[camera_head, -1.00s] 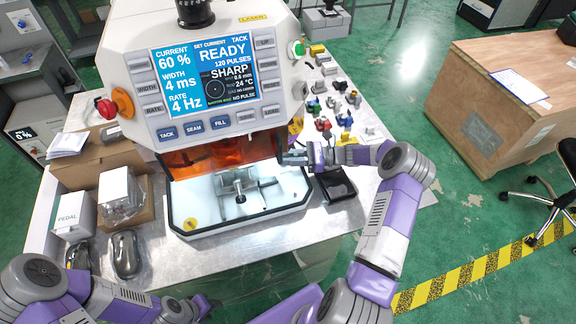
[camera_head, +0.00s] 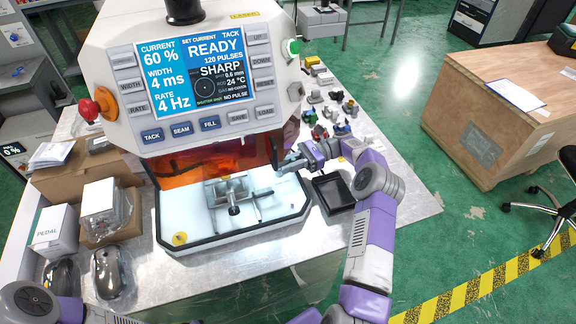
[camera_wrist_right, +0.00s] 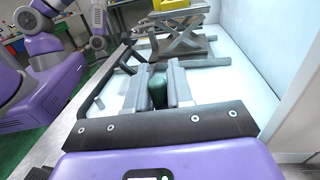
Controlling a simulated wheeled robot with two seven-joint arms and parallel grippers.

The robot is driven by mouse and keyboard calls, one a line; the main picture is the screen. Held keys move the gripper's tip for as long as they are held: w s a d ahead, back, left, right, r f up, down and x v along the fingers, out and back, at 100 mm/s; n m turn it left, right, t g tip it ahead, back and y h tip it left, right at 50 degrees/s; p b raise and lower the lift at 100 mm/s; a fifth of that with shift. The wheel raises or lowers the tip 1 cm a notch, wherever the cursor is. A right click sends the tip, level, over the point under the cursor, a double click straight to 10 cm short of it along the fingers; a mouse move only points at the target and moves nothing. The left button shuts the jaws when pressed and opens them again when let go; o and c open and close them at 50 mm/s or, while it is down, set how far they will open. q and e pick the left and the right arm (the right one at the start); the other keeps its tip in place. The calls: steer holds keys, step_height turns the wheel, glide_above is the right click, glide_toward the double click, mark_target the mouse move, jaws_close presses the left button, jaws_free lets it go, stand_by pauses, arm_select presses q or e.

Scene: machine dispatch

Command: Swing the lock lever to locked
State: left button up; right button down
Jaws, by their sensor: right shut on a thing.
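The white welding machine (camera_head: 130,32) has an open chamber with a white floor (camera_head: 190,222) and a small metal fixture (camera_head: 233,192) in it. My right gripper (camera_head: 287,165) is at the chamber's right side. In the right wrist view its two grey fingers (camera_wrist_right: 158,92) are shut on an upright dark green grip (camera_wrist_right: 158,90), which seems to be the lock lever's handle. The rest of the lever is hidden by the fingers, and I cannot tell its exact position. Only part of my left arm shows at the lower left; its gripper is out of view.
A black tray (camera_head: 334,207) lies just right of the chamber, below my right forearm. Several small coloured parts (camera_head: 325,110) stand farther back on the bench. A red knob (camera_head: 86,109) sticks out from the machine.

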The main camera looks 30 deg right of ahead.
steer(key=c, duration=1.1)
jaws_free()
